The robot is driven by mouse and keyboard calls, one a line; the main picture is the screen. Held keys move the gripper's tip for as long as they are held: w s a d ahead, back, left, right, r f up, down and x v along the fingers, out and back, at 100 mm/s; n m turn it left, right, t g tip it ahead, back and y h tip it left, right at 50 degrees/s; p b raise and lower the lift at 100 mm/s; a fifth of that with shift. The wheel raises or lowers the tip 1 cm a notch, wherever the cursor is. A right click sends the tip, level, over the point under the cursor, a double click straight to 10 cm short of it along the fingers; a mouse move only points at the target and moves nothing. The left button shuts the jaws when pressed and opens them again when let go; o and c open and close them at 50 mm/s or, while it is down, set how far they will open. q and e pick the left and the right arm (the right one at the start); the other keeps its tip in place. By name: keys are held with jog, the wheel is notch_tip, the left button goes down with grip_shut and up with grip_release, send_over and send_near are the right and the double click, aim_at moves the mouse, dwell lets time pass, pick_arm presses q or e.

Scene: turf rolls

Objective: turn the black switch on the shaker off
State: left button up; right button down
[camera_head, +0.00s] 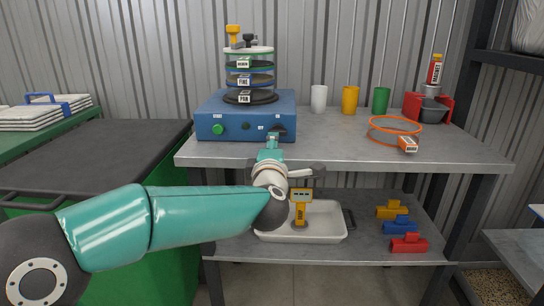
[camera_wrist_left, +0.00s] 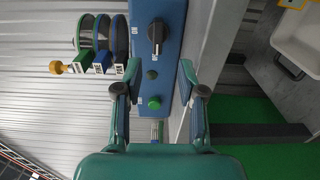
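The shaker (camera_head: 246,118) is a blue box at the back left of the grey table, with a stack of sieves on top. Its black switch (camera_wrist_left: 157,34) is a round knob with a raised grip bar on the front panel, at the top of the left wrist view. In the head view the switch is mostly hidden around my left gripper (camera_head: 273,137). In the left wrist view the left gripper (camera_wrist_left: 160,66) is open and empty, its fingers apart, with the switch beyond the tips. I cannot tell whether they touch it. My right gripper is in neither view.
The sieve stack (camera_head: 249,72) rises above the box. An orange-rimmed sieve (camera_head: 395,124) and cups stand to the right. A white tray (camera_head: 322,235) lies on the lower shelf.

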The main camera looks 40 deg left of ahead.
pick_arm(q)
jog(key=v, duration=0.4)
jog(key=shift+f, duration=0.1)
dwell(0.3)
jog(key=w+d+f+m+g+h, duration=0.15)
jog(key=d+f+m+h, duration=0.4)
jog(key=f, duration=1.05)
jog(key=d+f+m+g+h, duration=0.3)
jog(key=d+f+m, duration=0.4)
jog(key=f, duration=1)
jog(key=s+d+f+m+g+h, duration=0.1)
jog(key=s+d+f+m+g, duration=0.15)
jog(key=s+f, duration=0.35)
jog(key=s+d+f+m+g+h, duration=0.2)
jog(key=s+f+m, duration=0.15)
jog(key=f, duration=0.45)
jog(key=s+d+f+m+g+h, duration=0.1)
jog(key=s+d+f+m+g, duration=0.15)
jog(key=s+f, duration=0.45)
jog(key=s+d+f+m+g+h, duration=0.1)
jog(key=s+d+f+g, duration=0.15)
jog(key=s, duration=0.85)
notch_tip(320, 180, up, 32)
jog(key=p, duration=3.2)
jog(key=shift+w+r+g, duration=0.2)
jog(key=shift+w+g, duration=0.1)
jog(key=shift+w, duration=0.05)
jog(key=shift+d, duration=0.15)
